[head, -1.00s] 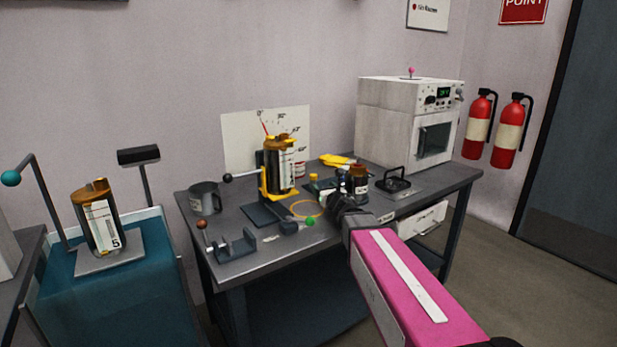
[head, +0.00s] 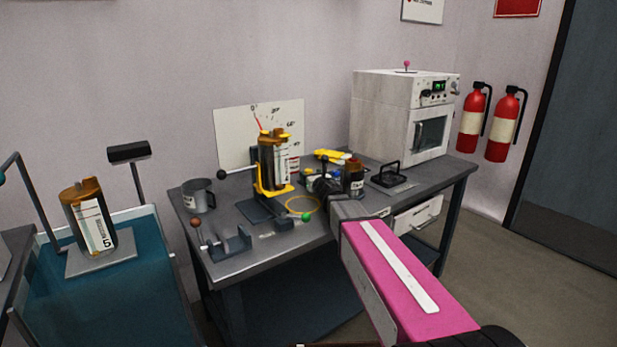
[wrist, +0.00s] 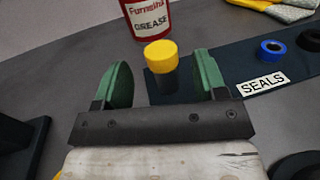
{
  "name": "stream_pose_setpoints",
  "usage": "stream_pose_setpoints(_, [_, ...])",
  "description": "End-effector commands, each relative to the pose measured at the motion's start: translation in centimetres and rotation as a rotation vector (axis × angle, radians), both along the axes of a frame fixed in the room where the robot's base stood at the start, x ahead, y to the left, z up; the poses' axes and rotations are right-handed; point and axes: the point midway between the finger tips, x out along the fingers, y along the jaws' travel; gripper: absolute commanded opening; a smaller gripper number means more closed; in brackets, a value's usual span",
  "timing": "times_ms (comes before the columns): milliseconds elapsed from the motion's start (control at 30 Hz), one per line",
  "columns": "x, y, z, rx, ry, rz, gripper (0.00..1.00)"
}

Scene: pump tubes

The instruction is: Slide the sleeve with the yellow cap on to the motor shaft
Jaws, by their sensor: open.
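The yellow-capped sleeve (wrist: 160,58) stands upright in the wrist view, with a dark body under its cap. My gripper (wrist: 164,82) is open, with one green finger to each side of the sleeve and a gap on both sides. In the head view my gripper (head: 325,182) is a dark shape over the bench, and I cannot make out the sleeve behind it. A dark cylinder with an amber top (head: 273,160) stands in a yellow holder to the left of my gripper. I cannot tell for sure which part is the motor shaft.
The grease can (wrist: 148,18) stands just beyond the sleeve. A dark seals mat (wrist: 225,75) with a blue ring (wrist: 271,48) lies to the right. On the bench are a grey mug (head: 198,194), a small clamp fixture (head: 228,243) and a dark jar (head: 353,178). A white oven (head: 400,115) stands behind.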

Motion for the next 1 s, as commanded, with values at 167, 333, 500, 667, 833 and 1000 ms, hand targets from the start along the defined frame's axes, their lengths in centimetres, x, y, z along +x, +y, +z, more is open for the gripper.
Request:
stream_pose_setpoints(167, [2.8,0.8,-0.1,0.0,-0.001,0.001,0.65])
stream_pose_setpoints(333, [3.2,1.0,-0.1,0.0,0.0,0.0,0.65])
stream_pose_setpoints(500, [3.1,1.0,-0.1,0.0,0.0,0.0,0.49])
stream_pose_setpoints(667, [3.1,1.0,-0.1,0.0,0.0,0.0,0.09])
stream_pose_setpoints(833, [3.1,1.0,-0.1,0.0,0.0,0.0,0.09])
stream_pose_setpoints(1000, [3.1,1.0,0.1,-0.001,-0.001,0.0,0.09])
